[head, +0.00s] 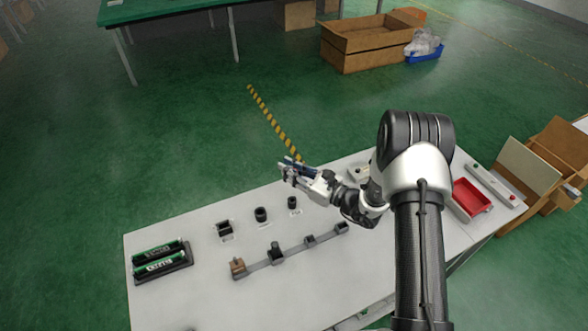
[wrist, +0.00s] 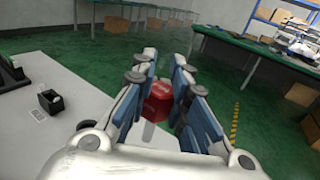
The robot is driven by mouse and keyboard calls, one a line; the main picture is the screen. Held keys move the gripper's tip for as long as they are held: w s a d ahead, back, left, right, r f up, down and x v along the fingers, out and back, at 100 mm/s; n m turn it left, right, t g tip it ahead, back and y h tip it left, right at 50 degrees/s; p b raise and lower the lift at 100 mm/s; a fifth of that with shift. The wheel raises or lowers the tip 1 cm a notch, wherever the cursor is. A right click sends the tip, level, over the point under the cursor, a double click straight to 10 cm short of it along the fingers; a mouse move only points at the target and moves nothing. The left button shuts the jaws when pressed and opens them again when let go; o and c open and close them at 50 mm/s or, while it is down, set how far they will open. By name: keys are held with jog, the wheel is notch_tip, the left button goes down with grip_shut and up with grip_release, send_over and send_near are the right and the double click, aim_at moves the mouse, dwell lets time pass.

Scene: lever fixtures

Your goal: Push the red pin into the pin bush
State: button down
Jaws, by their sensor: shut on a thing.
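The red pin (wrist: 157,101) shows in the wrist view as a red piece between the fingers of my gripper (wrist: 160,95). My gripper is shut on it, and the fingers hide its sides. In the head view my gripper (head: 287,171) is above the table's far edge, and the pin is too small to make out there. Two dark round bushes, one wider (head: 260,214) and one narrower (head: 292,202), stand on the table to the lower left of and below my gripper. A dark square holder (head: 224,229) stands left of them. I cannot tell which is the pin bush.
A grey rail (head: 290,252) with several small blocks lies along the table (head: 200,300). A black rack (head: 163,262) with green cylinders is at the left end. A red tray (head: 470,198) is at the right. A dark block (wrist: 51,101) shows in the wrist view.

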jog(key=shift+w, duration=0.1)
jog(key=f+b, duration=0.2)
jog(key=f, duration=0.1)
jog(key=f+b, duration=0.3)
jog(key=shift+w+a, duration=0.1)
jog(key=shift+a, duration=0.1)
jog(key=shift+f+b, duration=0.1)
jog(key=shift+b, duration=0.5)
dwell(1.9)
jog(key=shift+f, duration=0.35)
jog(key=shift+f+b, duration=1.6)
jog(key=c, duration=1.4)
grip_release()
jog(key=shift+o, duration=0.2)
